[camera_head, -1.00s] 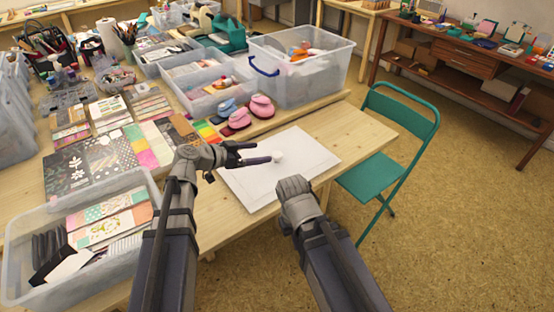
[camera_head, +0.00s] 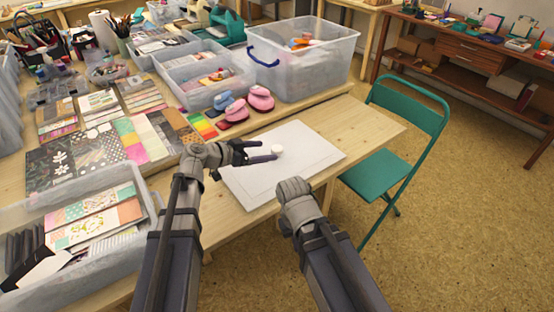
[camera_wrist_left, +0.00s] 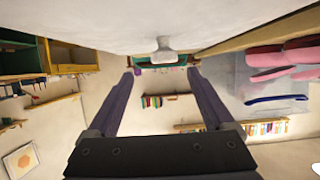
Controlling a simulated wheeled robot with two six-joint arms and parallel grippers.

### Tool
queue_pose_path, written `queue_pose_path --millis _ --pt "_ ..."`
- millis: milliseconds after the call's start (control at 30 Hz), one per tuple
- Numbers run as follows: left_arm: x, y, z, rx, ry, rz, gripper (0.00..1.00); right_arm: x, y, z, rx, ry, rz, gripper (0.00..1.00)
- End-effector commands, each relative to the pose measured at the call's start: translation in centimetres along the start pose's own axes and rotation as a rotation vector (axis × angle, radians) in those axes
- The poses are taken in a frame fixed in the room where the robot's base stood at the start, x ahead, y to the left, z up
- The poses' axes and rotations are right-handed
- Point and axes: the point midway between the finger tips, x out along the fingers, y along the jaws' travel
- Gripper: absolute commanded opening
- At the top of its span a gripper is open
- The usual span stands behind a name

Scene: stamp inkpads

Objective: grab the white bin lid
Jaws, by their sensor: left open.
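The white bin lid (camera_head: 300,170) is a flat white rectangle lying on the wooden table, with a small round white knob (camera_head: 277,149) on top. My left gripper (camera_head: 268,151) is open and low over the lid, with its fingertips at the knob. In the left wrist view the view is upside down. The knob (camera_wrist_left: 165,50) hangs from the pale lid (camera_wrist_left: 190,20) and lies sideways between the open fingers (camera_wrist_left: 160,74), close to their tips. I cannot tell if they touch it. My right arm ends near the lid's front edge; its fingers are hidden.
Pink punches (camera_head: 260,98) and a blue one (camera_head: 222,100) sit behind the lid. A large clear bin (camera_head: 310,75) stands at the back. Patterned papers (camera_head: 85,150) and a clear tub (camera_head: 130,180) are at left. A green chair (camera_head: 385,175) stands right of the table.

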Motion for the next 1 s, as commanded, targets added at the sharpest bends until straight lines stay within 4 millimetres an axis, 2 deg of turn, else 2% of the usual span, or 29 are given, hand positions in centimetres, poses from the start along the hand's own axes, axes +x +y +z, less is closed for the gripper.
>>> queue_pose_path --millis 267,567,800,867,1000 --pt "1.2 -0.3 0.2 0.001 0.000 -0.001 0.86 0.7 -0.1 0.0 0.000 0.000 0.000 0.00" --pt "5.3 -0.9 0.5 0.001 -0.001 0.001 0.86 2.4 -0.2 -0.1 0.000 0.000 0.000 0.00" --pt "5.5 -0.8 0.3 0.000 -0.001 -0.001 0.86 2.3 -0.2 -0.1 0.000 0.000 0.000 0.00" --pt "5.5 -0.8 0.3 0.000 -0.001 -0.001 0.82 2.3 -0.2 -0.1 0.000 0.000 0.000 0.00" --pt "5.5 -0.8 0.3 0.000 -0.001 -0.001 0.66 2.3 -0.2 -0.1 0.000 0.000 0.000 0.00"
